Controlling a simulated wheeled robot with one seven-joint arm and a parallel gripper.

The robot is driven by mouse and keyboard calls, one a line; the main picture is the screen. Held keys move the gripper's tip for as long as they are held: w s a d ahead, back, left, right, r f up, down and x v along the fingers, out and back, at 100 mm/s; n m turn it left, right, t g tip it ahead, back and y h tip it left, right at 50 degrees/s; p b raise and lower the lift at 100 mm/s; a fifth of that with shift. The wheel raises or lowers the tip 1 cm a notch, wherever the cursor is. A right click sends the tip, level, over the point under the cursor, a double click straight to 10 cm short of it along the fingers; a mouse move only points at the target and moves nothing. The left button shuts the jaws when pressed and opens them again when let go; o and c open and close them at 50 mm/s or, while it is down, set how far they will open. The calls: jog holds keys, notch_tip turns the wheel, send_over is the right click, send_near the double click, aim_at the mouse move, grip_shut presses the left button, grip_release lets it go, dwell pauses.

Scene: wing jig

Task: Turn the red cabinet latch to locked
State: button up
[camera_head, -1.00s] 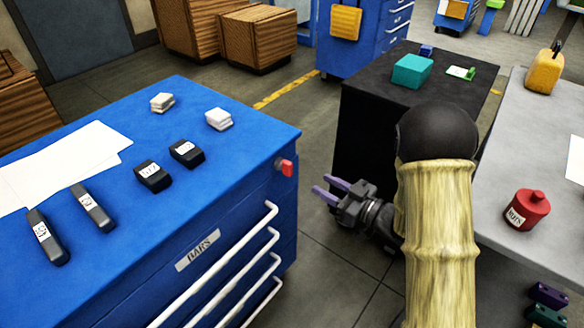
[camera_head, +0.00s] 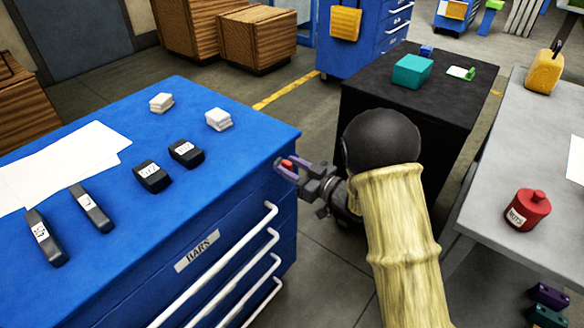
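The red latch (camera_head: 288,164) is on the upper right side of the blue cabinet (camera_head: 240,215), just below its top edge. Only a small part of the red shows between the purple-grey fingers. My gripper (camera_head: 287,166) is at the latch, with one finger on each side of it. The fingers look apart; whether they touch the latch cannot be told. The latch's full shape and angle are hidden by the fingers.
The cabinet's white drawer handles (camera_head: 215,262) stick out below the gripper. A black cabinet (camera_head: 450,105) stands behind my arm. A grey table (camera_head: 480,225) with a red canister (camera_head: 528,210) is at the right. Open floor lies between.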

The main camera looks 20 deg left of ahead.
grip_shut()
jog(key=shift+d+m+p, duration=0.1)
jog(key=shift+m+p, duration=0.25)
jog(key=shift+m, duration=0.05)
jog(key=shift+w+r+m+p, duration=0.1)
jog(key=shift+m+p, duration=0.65)
jog(key=shift+m, duration=0.15)
jog(key=m+p, duration=0.3)
jog(key=m, duration=0.2)
jog(key=f+m+p, duration=0.1)
jog(key=m+p, duration=0.2)
jog(key=m, duration=0.2)
jog(key=w+m+p, duration=0.1)
jog(key=m+p, duration=0.2)
jog(key=m, duration=0.2)
jog(key=shift+d+f+m, duration=0.2)
jog(key=shift+f+m, duration=0.05)
jog(key=shift+m, duration=0.05)
jog(key=shift+s, duration=0.1)
